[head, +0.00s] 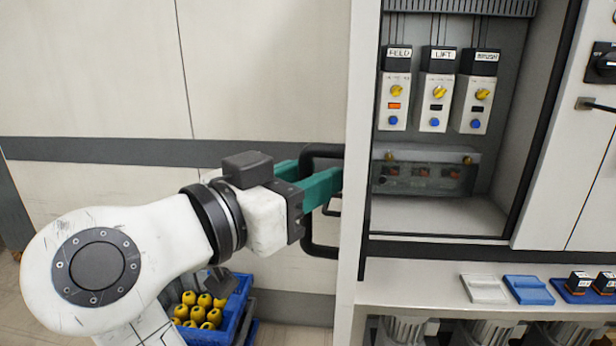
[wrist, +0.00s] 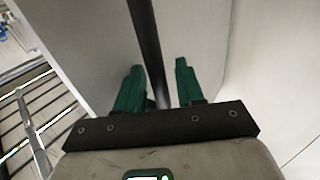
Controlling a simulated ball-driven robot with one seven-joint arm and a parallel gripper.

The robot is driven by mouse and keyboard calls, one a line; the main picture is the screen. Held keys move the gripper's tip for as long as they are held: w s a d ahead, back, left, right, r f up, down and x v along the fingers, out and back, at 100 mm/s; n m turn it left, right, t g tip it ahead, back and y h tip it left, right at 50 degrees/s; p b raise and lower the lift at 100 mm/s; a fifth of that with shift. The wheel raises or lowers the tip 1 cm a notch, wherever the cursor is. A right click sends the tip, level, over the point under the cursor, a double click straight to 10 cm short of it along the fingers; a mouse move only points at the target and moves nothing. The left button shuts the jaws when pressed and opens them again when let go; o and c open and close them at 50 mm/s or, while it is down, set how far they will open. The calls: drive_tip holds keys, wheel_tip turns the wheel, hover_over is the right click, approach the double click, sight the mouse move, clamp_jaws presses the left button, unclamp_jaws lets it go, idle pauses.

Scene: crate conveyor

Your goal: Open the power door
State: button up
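A white upright panel (head: 356,120) stands nearly edge-on at the left side of an open cabinet compartment. A black D-shaped handle (head: 319,247) sticks out on its left side. I cannot tell whether this panel is the power door or a fixed side. My gripper (head: 326,180) reaches the handle from the left with its green fingers. In the wrist view the black handle bar (wrist: 147,40) passes between my gripper's fingers (wrist: 158,72), with gaps on both sides. The fingers are apart, and part of the handle is hidden behind them in the head view.
The open compartment holds three labelled switch modules (head: 437,100) above a clear-covered terminal box (head: 425,172). A ledge (head: 430,287) below carries grey and blue pieces. A blue crate (head: 240,300) of yellow items stands low, behind my arm. A beige wall (head: 90,70) is behind.

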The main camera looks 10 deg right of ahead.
drive_tip(key=v, duration=1.1)
idle(0.3)
